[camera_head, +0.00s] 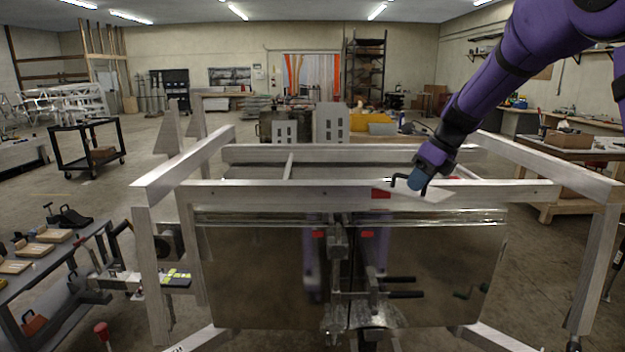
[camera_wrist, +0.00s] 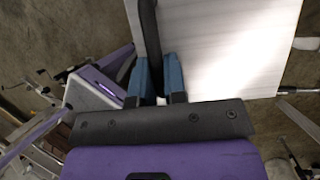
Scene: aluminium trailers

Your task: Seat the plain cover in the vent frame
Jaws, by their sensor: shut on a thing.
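My gripper (camera_head: 415,181) is at the right of centre in the head view, just above the trailer's front top rail. In the wrist view its blue fingers (camera_wrist: 159,72) are shut on a black bar handle (camera_wrist: 148,30). The handle belongs to a plain pale flat panel, the cover (camera_wrist: 225,45), which fills the upper right of that view. In the head view the cover (camera_head: 436,194) shows as a thin, slightly tilted sheet under my gripper, near the rail. I cannot make out the vent frame for certain; whether the cover touches anything is unclear.
The aluminium trailer frame (camera_head: 300,190) spans the foreground, with a shiny front panel (camera_head: 265,265) and black bars below. Grey panels with openings (camera_head: 332,123) stand behind it. A tool bench (camera_head: 75,260) is at left, a workbench (camera_head: 560,150) at right. A black cart (camera_head: 88,150) stands back left.

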